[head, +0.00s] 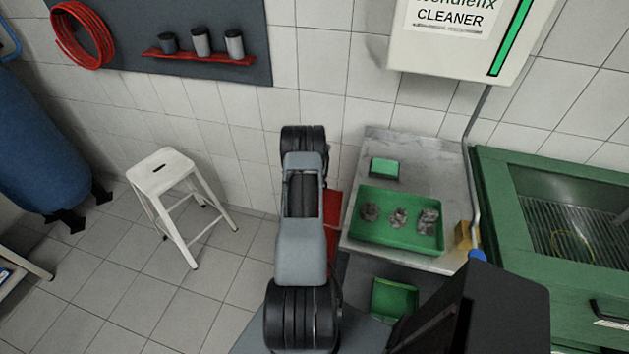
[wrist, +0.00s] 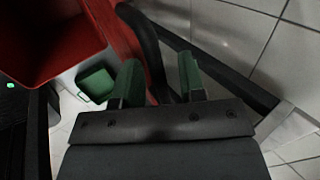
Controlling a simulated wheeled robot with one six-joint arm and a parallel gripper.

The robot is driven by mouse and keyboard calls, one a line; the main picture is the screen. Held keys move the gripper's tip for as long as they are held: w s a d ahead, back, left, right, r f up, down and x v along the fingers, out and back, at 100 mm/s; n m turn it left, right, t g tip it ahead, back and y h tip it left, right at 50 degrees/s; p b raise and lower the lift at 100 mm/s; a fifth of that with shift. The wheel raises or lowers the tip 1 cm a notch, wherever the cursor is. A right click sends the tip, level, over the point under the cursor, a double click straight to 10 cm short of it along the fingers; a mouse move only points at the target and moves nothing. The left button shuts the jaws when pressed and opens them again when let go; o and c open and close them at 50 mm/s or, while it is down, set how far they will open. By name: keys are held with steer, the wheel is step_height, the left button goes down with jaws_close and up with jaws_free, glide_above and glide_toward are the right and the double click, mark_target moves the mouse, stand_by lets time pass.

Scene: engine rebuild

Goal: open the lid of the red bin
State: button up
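The red bin (head: 333,208) shows in the head view only as a red strip beside my arm, which hides most of it. In the wrist view, a broad red part of the bin (wrist: 45,40) fills the upper left and looks hollow. A narrower red panel (wrist: 112,22) stands beside it, with a curved black bar (wrist: 150,45) along it. I cannot tell for sure which part is the lid or its angle. My gripper (wrist: 160,82) has its green-padded fingers apart, with the black bar running between or just behind them. Contact is unclear. In the head view the gripper is hidden.
A metal table (head: 375,143) right of my arm bears a green tray (head: 366,228) with several grey parts. A green container (head: 394,298) sits lower down. A green washer cabinet (head: 500,200) stands at the right. A white stool (head: 165,172) stands left, with clear floor around it.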

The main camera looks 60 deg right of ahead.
steer(key=v, duration=1.4)
steer(key=shift+f, duration=0.1)
